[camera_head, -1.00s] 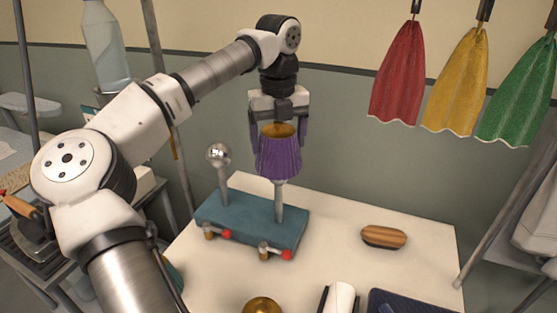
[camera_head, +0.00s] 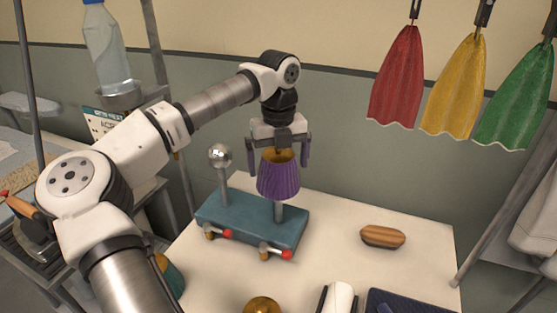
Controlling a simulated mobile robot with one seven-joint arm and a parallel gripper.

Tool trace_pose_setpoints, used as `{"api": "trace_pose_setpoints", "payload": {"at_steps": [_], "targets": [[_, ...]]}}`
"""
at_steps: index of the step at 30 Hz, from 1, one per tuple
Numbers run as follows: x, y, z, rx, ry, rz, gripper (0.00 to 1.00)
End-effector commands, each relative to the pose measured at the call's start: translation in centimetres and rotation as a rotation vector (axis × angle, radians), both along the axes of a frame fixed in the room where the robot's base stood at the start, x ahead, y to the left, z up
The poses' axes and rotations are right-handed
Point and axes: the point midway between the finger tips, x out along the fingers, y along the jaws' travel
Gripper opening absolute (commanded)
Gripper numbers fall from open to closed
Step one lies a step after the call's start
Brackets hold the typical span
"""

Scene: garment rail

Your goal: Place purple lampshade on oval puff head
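The purple pleated lampshade (camera_head: 278,182), with a gold-brown inside showing at its top, is upright between the fingers of my gripper (camera_head: 279,163). The gripper points down and appears shut on the lampshade's sides; the exact contact is hard to see. The lampshade is around the top of the right metal post (camera_head: 278,213), so that post's head is hidden inside it. The post stands on a teal base (camera_head: 240,225). A round shiny ball head (camera_head: 220,156) tops the left post. I cannot tell whether the lampshade rests on the hidden head.
The teal base, with red-tipped knobs (camera_head: 265,250) in front, stands on a white table (camera_head: 345,240). A wooden brush (camera_head: 383,236) lies to the right. A brass dome (camera_head: 262,305) is at the front. Red, yellow and green cloths (camera_head: 397,80) hang at upper right.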

Motion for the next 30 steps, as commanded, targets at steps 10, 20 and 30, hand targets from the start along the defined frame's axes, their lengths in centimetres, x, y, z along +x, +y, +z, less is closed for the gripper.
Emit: {"api": "trace_pose_setpoints", "payload": {"at_steps": [10, 20, 30], "targets": [[0.0, 0.0, 0.8, 0.002, -0.002, 0.001, 1.00], [0.1, 0.0, 7.6, 0.002, -0.004, 0.002, 1.00], [0.0, 0.0, 12.1, 0.001, 0.000, 0.001, 1.00]]}}
